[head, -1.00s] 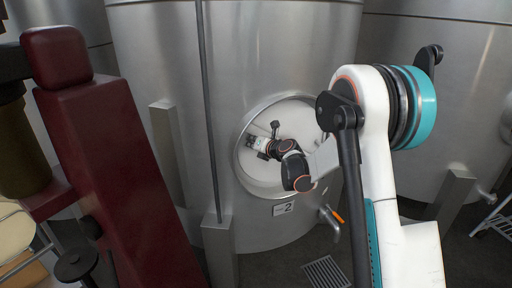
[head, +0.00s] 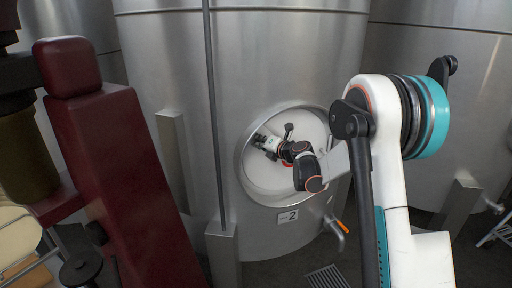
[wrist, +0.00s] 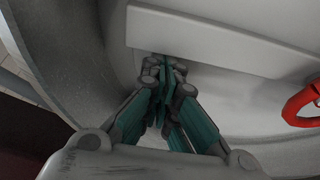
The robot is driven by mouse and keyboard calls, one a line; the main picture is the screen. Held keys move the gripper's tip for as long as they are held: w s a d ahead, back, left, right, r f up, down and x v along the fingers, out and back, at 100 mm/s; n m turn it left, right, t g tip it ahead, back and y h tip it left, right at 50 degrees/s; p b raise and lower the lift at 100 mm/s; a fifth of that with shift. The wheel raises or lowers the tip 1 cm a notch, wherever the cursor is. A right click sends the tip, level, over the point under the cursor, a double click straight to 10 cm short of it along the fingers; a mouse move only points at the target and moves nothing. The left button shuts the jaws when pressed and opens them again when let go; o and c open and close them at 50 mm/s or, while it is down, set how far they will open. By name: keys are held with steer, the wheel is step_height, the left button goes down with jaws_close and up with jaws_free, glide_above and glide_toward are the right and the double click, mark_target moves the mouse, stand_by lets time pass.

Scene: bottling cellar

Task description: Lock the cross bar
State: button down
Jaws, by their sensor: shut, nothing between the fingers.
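In the wrist view a pale, flat cross bar (wrist: 225,40) runs from upper left down to the right, in front of the pale hatch door. My gripper (wrist: 166,70) is shut and empty. Its fingertips are at the bar's lower edge, near its left end; I cannot tell whether they touch it. A red curved handle (wrist: 302,104) is at the right edge of the wrist view. In the head view my gripper (head: 262,141) is at the left part of the round hatch (head: 265,186) on the steel tank. My wrist hides much of the door, and the bar cannot be made out there.
A number 2 plate (head: 288,216) and a tap with an orange handle (head: 342,226) are below the hatch. A thin vertical pipe (head: 216,120) runs left of it. A dark red padded column (head: 120,170) stands at the left. Other tanks flank this one.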

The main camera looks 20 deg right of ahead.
mark_target(279, 117)
steer(key=d+r+m, duration=0.2)
steer(key=d, duration=0.1)
steer(key=d+r+m+t+y+p, duration=0.1)
steer(key=d+r+m, duration=0.1)
steer(key=d, duration=0.1)
steer(key=w+d+r+m+y, duration=0.1)
steer(key=d+r+m, duration=0.1)
steer(key=shift+d+r+t, duration=0.3)
steer(key=shift+d+r, duration=0.1)
steer(key=shift+d+r+m+t, duration=0.15)
steer(key=shift+d+m, duration=0.3)
steer(key=shift+d, duration=0.1)
steer(key=shift+d+r+m+t, duration=0.15)
steer(key=shift+d+m, duration=0.3)
steer(key=shift+d, duration=0.05)
steer(key=shift+d, duration=0.1)
steer(key=shift+s, duration=0.1)
